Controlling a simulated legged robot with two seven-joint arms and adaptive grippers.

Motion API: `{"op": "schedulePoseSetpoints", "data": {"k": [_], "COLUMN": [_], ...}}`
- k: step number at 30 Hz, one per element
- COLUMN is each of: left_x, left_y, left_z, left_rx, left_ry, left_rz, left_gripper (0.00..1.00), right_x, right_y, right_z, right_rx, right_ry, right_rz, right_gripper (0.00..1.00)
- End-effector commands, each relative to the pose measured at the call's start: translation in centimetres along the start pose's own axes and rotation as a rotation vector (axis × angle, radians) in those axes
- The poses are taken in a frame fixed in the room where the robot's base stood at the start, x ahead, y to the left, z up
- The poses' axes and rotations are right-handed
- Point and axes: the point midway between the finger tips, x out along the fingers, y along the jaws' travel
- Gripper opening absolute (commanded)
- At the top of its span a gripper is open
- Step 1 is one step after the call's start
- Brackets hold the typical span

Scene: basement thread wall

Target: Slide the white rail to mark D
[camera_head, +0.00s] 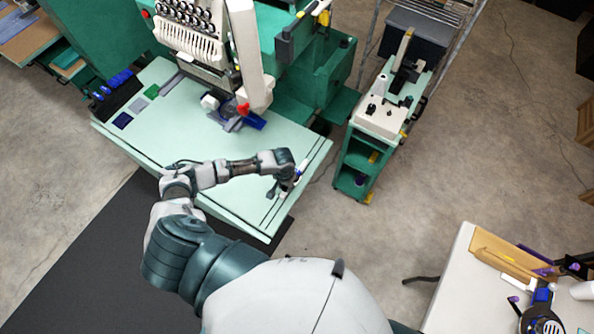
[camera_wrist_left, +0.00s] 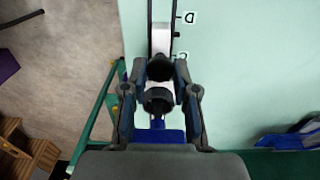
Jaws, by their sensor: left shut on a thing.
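In the left wrist view, the white rail (camera_wrist_left: 161,42) lies in a dark slot in the pale green table, running up the picture. Mark D (camera_wrist_left: 188,17) is a small label right of the slot near the top. Mark C (camera_wrist_left: 187,57) is lower, close to the fingertips. My left gripper (camera_wrist_left: 160,82) is shut on the black knob (camera_wrist_left: 158,98) at the rail's near end, and the fingers hide part of that end. In the head view, my left gripper (camera_head: 287,183) is over the table's right edge strip. My right gripper is not in view.
The embroidery machine (camera_head: 235,60) stands on the green table (camera_head: 165,140), its needle area left of my gripper. A green cart (camera_head: 362,150) stands to the right. A white table (camera_head: 452,290) with tools is at lower right. Bare floor lies between them.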

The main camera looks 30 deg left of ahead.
Motion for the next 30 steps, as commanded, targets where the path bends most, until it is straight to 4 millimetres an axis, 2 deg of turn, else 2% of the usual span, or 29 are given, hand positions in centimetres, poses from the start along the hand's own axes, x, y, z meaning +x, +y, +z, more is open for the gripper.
{"op": "schedulePoseSetpoints", "data": {"k": [3, 15, 26, 27, 29, 30], "left_x": [0.1, 0.1, 0.2, 0.2, 0.2, 0.2], "left_y": [-0.2, -0.1, -0.2, -0.2, -0.2, -0.2], "left_z": [0.7, 2.0, 2.3, 2.3, 2.3, 2.2], "left_rx": [-0.001, 0.001, 0.0, 0.0, 0.0, 0.0], "left_ry": [-0.007, -0.007, -0.008, -0.008, -0.007, -0.006], "left_rz": [-0.006, -0.002, -0.005, -0.005, -0.004, -0.004], "left_gripper": [0.0, 0.0, 0.0, 0.33, 0.48, 0.5], "right_x": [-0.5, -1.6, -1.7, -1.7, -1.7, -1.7], "right_y": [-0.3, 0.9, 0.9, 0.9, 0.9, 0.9], "right_z": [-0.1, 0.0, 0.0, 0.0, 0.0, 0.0], "right_rx": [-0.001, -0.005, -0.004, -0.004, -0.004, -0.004], "right_ry": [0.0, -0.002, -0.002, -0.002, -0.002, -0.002], "right_rz": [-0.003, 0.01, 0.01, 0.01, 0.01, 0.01], "right_gripper": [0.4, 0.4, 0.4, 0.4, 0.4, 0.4]}}
